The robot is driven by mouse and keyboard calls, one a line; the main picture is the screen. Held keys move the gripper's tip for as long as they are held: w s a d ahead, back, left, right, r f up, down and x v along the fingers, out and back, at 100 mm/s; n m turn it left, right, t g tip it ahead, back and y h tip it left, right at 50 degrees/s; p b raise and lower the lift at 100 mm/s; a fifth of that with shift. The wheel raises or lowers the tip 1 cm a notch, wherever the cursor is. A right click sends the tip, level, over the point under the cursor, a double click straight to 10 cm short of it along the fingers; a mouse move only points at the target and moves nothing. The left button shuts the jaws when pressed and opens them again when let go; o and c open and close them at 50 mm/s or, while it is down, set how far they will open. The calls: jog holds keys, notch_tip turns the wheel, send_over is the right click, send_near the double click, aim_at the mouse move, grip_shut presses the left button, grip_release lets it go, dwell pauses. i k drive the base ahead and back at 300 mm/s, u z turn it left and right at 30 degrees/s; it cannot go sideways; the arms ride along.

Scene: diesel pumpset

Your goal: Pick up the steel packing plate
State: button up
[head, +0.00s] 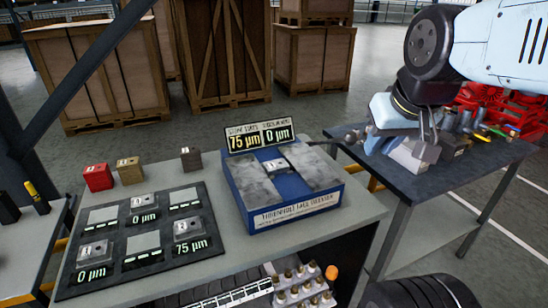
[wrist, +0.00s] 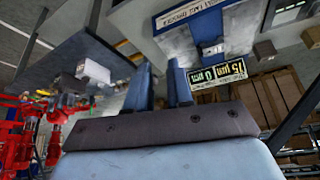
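Several small grey metal pieces with white number tags sit on a black mat (head: 73,283). One (head: 143,205) is at the back, one (head: 97,250) at the front left and one (head: 187,228) at the right, beside a 75 µm label. Another tagged piece (head: 276,167) lies on the blue gauge box (head: 312,216) between two grey slabs. I cannot tell by looks which is the steel packing plate. My gripper is in the air right of the gauge box. In the wrist view its two blue fingers (wrist: 160,72) stand apart with nothing between them.
A display (head: 258,137) reading 75 µm and 0 µm stands behind the gauge box. Red (head: 98,177), brown (head: 130,170) and dark (head: 191,158) blocks line the back edge.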

aim_at(276, 167)
jog(key=z, duration=0.95)
jog(key=k, duration=1.25)
jog(key=u, duration=0.9)
jog(key=i, duration=1)
